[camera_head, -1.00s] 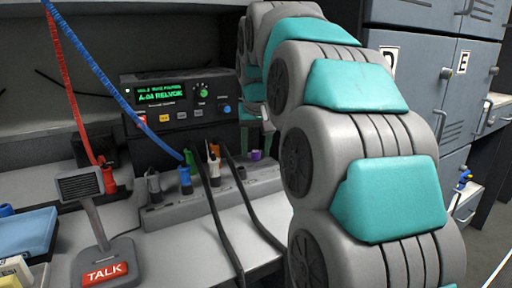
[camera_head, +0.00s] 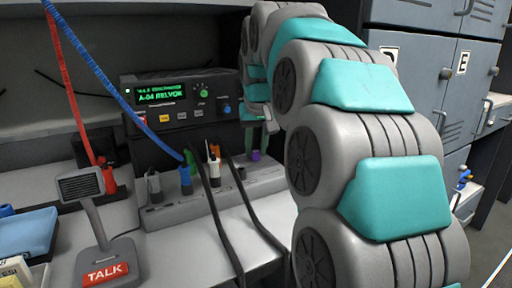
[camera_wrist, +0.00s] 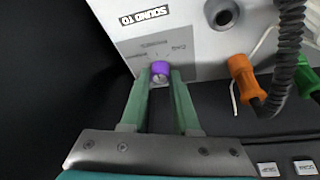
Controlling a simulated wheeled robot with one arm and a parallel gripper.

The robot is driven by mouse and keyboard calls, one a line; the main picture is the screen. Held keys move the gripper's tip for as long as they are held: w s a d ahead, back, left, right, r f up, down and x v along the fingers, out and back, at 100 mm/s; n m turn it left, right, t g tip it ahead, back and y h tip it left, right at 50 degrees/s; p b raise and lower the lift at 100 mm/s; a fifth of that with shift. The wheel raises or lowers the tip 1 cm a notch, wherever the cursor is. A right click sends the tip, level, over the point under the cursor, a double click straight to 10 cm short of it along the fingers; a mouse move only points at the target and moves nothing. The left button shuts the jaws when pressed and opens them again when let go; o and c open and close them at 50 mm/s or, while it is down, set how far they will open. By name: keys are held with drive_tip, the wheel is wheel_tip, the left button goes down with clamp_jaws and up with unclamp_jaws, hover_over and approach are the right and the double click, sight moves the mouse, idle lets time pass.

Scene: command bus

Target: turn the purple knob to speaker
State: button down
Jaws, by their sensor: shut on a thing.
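The purple knob (camera_wrist: 160,70) stands on a grey panel marked "SOUND TO". Small labels sit around it, upside down and mostly too small to read, so I cannot tell which one the knob points to. My gripper (camera_wrist: 161,77) has its two green fingers closed on the knob from both sides. In the head view the knob (camera_head: 255,156) shows as a small purple spot at the right end of the grey socket strip (camera_head: 215,196), just below my fingers; most of my gripper is hidden by my arm.
On the strip left of the knob are an orange plug (camera_wrist: 240,72), a green plug (camera_wrist: 306,76), a blue plug (camera_head: 185,178) and black cables. A radio (camera_head: 180,100) with a lit display stands behind. A TALK microphone (camera_head: 100,225) stands front left; lockers (camera_head: 430,60) are at right.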

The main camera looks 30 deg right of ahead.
drive_tip(key=n+y, duration=0.1)
drive_tip(key=n, duration=0.1)
drive_tip(key=n+y+p, duration=0.1)
drive_tip(key=n, duration=0.2)
drive_tip(key=shift+d+r, duration=0.1)
drive_tip(key=shift+d+n+y+p, duration=0.1)
drive_tip(key=shift+n+y+p, duration=0.35)
drive_tip(key=shift+n, duration=1.25)
drive_tip(key=c, duration=0.7)
unclamp_jaws()
drive_tip(key=shift+o, duration=0.2)
drive_tip(key=v, duration=0.7)
drive_tip(key=shift+d+r+b, duration=0.2)
drive_tip(key=shift+r+b, duration=0.05)
drive_tip(key=shift+b, duration=0.05)
